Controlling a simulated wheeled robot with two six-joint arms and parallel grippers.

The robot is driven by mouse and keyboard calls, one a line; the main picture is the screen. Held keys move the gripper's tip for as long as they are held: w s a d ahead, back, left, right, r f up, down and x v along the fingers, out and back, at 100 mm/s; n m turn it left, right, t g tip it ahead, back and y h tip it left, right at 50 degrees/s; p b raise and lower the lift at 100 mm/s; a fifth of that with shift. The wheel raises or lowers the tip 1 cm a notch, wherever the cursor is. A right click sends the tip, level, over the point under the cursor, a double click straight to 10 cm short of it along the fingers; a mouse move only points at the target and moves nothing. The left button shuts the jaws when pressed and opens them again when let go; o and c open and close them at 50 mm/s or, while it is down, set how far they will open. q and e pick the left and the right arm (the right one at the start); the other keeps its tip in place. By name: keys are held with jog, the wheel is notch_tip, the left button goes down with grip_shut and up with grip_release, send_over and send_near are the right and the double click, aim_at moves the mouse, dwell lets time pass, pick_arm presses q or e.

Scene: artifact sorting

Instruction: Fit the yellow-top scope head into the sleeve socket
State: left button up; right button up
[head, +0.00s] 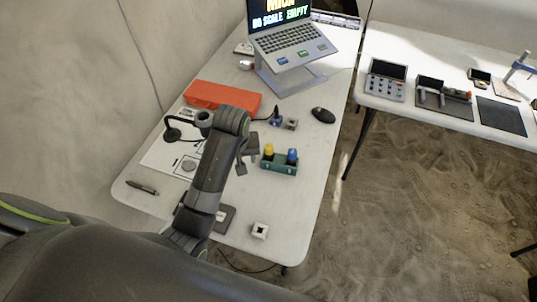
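The yellow-top scope head (268,150) stands upright in a small green holder (280,167) on the near table. A blue-top piece (292,156) stands beside it in the same holder. My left gripper (248,158) is just left of the yellow top, apart from it. Its dark fingers look spread, with nothing seen between them. A small white square block with a dark opening (260,230) sits near the table's front edge. I cannot tell for sure whether it is the sleeve socket. My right gripper is not in view.
An orange-red case (222,97), a laptop on a stand (287,48), a black mouse (323,115) and small blue and grey parts (276,118) lie farther back. A pen (142,188) lies at left. A second table (440,50) with devices stands at right, across a floor gap.

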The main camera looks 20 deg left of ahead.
pick_arm(q)
jog(key=w+d+r+n, duration=0.1)
jog(key=w+d+r, duration=0.5)
jog(key=w+r, duration=0.25)
jog(key=b, duration=0.4)
send_near(269, 146)
jog(key=shift+g, duration=0.4)
jog(key=f, duration=0.4)
jog(key=w+f+p, duration=0.1)
jog(key=f, duration=0.1)
jog(key=shift+d, duration=0.2)
jog(key=shift+w+a+f+p, duration=0.1)
jog(key=shift+w+a+f, duration=0.05)
jog(key=shift+f, duration=0.85)
jog(key=shift+w+a+f+p, duration=0.15)
jog(key=shift+a+f, duration=0.05)
jog(key=shift+f, duration=0.85)
jog(key=shift+w+a+f+p, duration=0.1)
jog(key=shift+a+f, duration=0.05)
jog(key=shift+f, duration=0.85)
jog(key=c, duration=1.1)
